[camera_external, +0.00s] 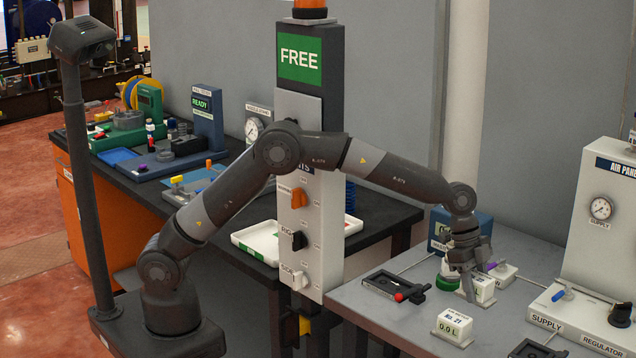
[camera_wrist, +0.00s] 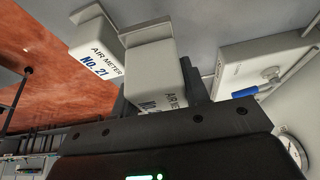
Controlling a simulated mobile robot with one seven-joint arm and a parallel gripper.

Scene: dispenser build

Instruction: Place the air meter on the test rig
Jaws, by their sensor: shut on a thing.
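My gripper (camera_external: 470,284) is low over the right grey bench, shut on a white boxy air meter (camera_external: 484,289). In the wrist view the held air meter (camera_wrist: 155,72) sits between the dark fingers, its number partly hidden by the gripper body. A second white air meter, No. 21 (camera_external: 453,328), stands apart on the bench, nearer the front; it also shows in the wrist view (camera_wrist: 97,50). I cannot tell whether the held meter touches the bench. No part is clearly labelled as the test rig.
A black fixture with a red knob (camera_external: 396,287) lies left of my gripper. A blue box (camera_external: 467,229) and a white block with a purple knob (camera_external: 502,271) are close behind it. The air panel (camera_external: 600,215) with supply and regulator stands right. The FREE column (camera_external: 308,100) stands left.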

